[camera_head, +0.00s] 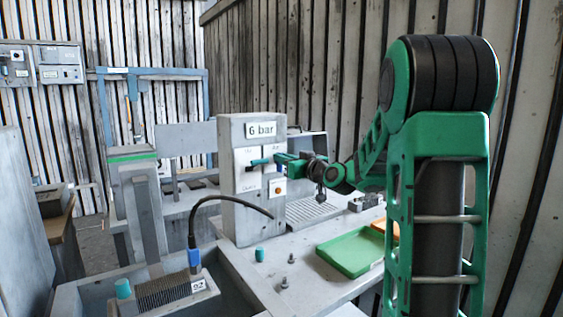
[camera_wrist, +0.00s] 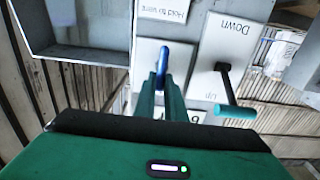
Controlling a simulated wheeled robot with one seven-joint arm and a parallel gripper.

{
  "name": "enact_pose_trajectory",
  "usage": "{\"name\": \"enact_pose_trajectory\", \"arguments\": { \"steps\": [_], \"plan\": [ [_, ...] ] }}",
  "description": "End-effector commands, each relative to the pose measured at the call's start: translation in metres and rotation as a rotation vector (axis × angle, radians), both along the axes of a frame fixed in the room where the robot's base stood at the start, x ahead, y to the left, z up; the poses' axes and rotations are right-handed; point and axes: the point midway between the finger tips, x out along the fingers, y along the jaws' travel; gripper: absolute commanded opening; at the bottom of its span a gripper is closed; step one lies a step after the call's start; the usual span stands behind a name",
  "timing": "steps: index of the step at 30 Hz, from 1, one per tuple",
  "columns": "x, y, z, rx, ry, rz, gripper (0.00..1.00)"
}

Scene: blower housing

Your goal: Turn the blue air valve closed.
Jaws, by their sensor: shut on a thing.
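The blue air valve's handle (camera_wrist: 162,56) shows in the wrist view between my fingertips, running roughly up and down the picture. My gripper (camera_wrist: 161,88) is shut on it, one finger on each side. In the head view, my gripper (camera_head: 284,160) reaches in from the right to the front of the grey post (camera_head: 237,205) marked "6 bar". There it largely hides the valve, so I cannot read the handle's turn from that view. The wrist view shows the labels upside down.
A teal-handled lever (camera_wrist: 235,111) stands close beside the valve on the Up/Down plate (camera_wrist: 232,45). An orange button (camera_head: 277,188) sits below my gripper. A black cable (camera_head: 208,201) arcs from the post. A green tray (camera_head: 350,254) lies on the bench at right.

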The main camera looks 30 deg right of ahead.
Motion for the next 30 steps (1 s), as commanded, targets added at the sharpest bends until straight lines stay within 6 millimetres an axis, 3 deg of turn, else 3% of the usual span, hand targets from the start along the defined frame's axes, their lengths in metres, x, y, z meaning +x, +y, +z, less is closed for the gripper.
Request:
{"name": "enact_pose_trajectory", "arguments": {
  "steps": [11,30],
  "plan": [
    [0.000,-0.002,0.000,0.103,0.004,-0.005,0.00],
    [0.000,-0.013,-0.005,0.676,0.023,-0.007,0.00]
  ]
}}
